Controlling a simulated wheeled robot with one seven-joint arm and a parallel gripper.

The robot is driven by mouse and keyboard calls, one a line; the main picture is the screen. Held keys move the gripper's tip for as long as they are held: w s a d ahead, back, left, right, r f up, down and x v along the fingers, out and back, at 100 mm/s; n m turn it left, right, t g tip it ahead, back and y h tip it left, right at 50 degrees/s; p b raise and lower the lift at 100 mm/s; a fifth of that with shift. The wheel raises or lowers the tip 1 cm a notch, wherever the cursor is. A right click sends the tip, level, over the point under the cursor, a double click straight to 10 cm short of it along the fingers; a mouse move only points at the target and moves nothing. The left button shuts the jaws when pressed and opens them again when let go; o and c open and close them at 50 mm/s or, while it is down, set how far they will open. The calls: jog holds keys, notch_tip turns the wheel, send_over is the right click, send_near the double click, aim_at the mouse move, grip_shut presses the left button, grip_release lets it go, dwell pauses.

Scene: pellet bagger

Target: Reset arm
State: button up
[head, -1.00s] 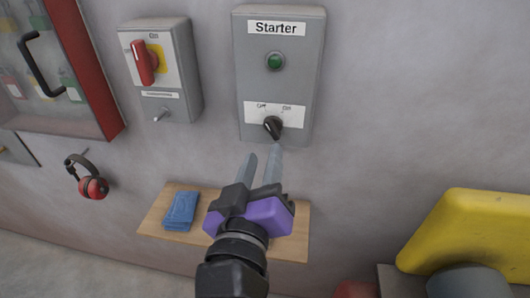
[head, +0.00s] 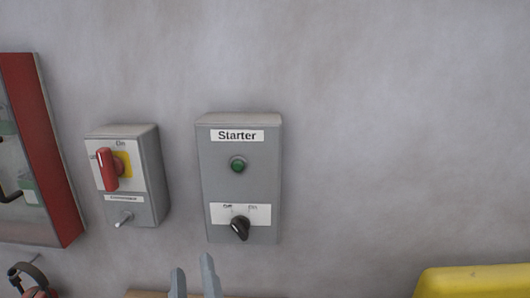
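My gripper (head: 194,280) shows only by its two grey fingertips at the bottom edge of the head view. The fingers stand apart with nothing visible between them. They are below the grey Starter box (head: 218,190) on the wall and do not appear to touch its black knob (head: 240,228). The knob sits tilted under a label with Off and On marks. A green lamp (head: 238,164) is above it. The rest of my arm is out of view.
Left of the starter is a grey box with a red rotary switch (head: 107,170). Farther left are a red-framed cabinet (head: 45,150) and ear defenders (head: 30,280). A yellow thing (head: 475,282) is at bottom right. A wooden shelf edge (head: 145,294) shows at the bottom. The right wall is bare.

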jog(key=s+d+f+m+g+h, duration=0.1)
jog(key=s+d+f+m+h, duration=0.1)
jog(key=s+d+f, duration=0.5)
jog(key=s+d+f+m+g+h, duration=0.1)
jog(key=s+d+f+m+h, duration=0.1)
jog(key=s+d+f+m, duration=0.2)
jog(key=s+d+f+m+g+h, duration=0.2)
jog(key=s+d+f, duration=0.8)
jog(key=s+d, duration=0.8)
jog(key=shift+s+d+f+m, duration=0.2)
jog(key=shift+d+f+m, duration=0.05)
jog(key=shift+d+m, duration=0.3)
